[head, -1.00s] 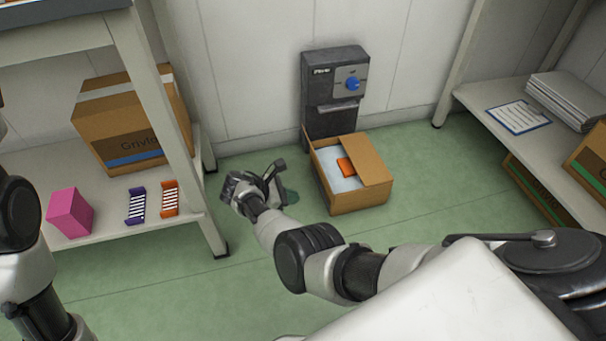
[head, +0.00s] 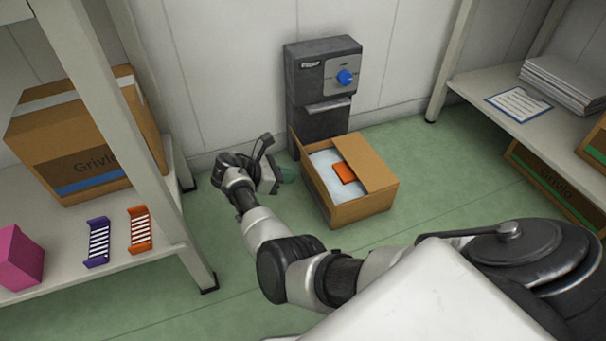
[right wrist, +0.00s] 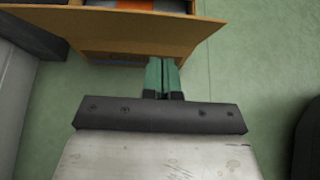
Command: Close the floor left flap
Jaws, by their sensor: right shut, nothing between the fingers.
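An open cardboard box (head: 362,210) stands on the floor in front of the dark wall dispenser. Its right flap (head: 371,168) lies folded inward over part of the opening. Its left flap (right wrist: 130,32) stands up along the left side, seen from outside in the right wrist view. White packing and an orange item (head: 344,173) show inside. My right gripper (head: 286,176) is low at the left of the box. In the right wrist view its teal fingers (right wrist: 162,70) are together and empty, pointing at the flap's side; contact is unclear. My left gripper is out of view.
A dark dispenser (head: 322,85) with a blue knob is on the wall behind the box. A left shelf (head: 170,262) holds a carton, a pink block and two small racks. A right shelf (head: 470,88) holds papers. Green floor is clear right of the box.

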